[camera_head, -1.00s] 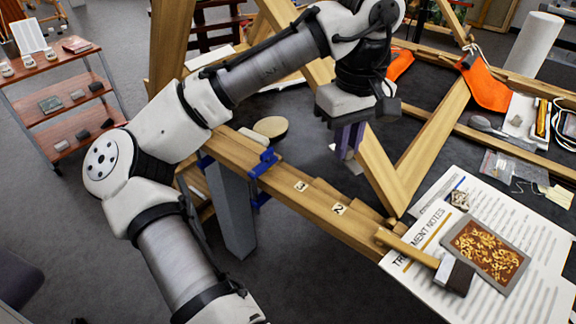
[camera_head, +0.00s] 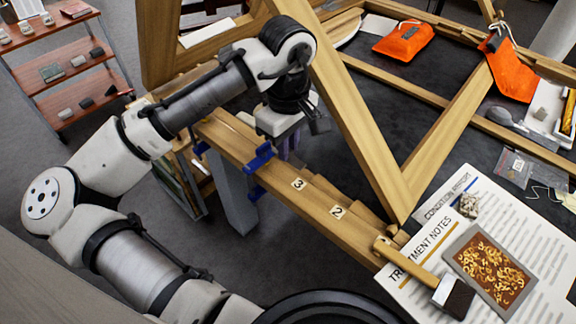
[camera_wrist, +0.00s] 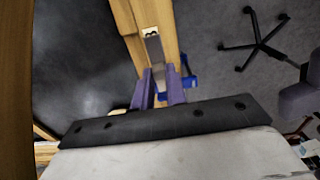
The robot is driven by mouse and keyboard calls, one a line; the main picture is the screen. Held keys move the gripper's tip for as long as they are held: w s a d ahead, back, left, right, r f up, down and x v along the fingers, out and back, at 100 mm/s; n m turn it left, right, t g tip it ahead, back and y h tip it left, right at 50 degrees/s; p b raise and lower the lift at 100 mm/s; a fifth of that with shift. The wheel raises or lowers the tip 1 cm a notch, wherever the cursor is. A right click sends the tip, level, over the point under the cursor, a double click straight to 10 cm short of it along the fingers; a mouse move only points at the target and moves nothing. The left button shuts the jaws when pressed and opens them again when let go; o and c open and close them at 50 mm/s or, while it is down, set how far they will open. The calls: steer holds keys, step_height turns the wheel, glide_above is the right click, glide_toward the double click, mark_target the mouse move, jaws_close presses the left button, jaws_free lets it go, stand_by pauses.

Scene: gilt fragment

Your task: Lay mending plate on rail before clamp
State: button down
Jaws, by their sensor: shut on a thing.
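My gripper (camera_head: 289,147) has purple fingers pointing down, beside the blue clamp (camera_head: 259,157) on the wooden rail (camera_head: 320,212). In the wrist view the fingers (camera_wrist: 159,90) are shut on a narrow grey metal strip, the mending plate (camera_wrist: 154,48), which reaches out ahead of them. The plate appears over the rail (camera_wrist: 137,15) there; I cannot tell whether it touches the wood. The blue clamp shows just right of the fingers in the wrist view (camera_wrist: 188,80). In the head view I cannot make out the plate.
Number tags 3 (camera_head: 297,184) and 2 (camera_head: 338,212) lie along the rail. A slanted wooden beam (camera_head: 355,115) rises close right of my gripper.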

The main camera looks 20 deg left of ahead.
mark_target(288, 181)
step_height(288, 181, down, 8)
steer(key=shift+r+p, duration=0.1)
steer(key=shift+p, duration=0.25)
steer(key=c, duration=1.4)
jaws_free()
steer(key=shift+c, duration=0.2)
step_height(288, 181, up, 12)
steer(key=shift+r+b, duration=0.1)
steer(key=shift+b, duration=0.9)
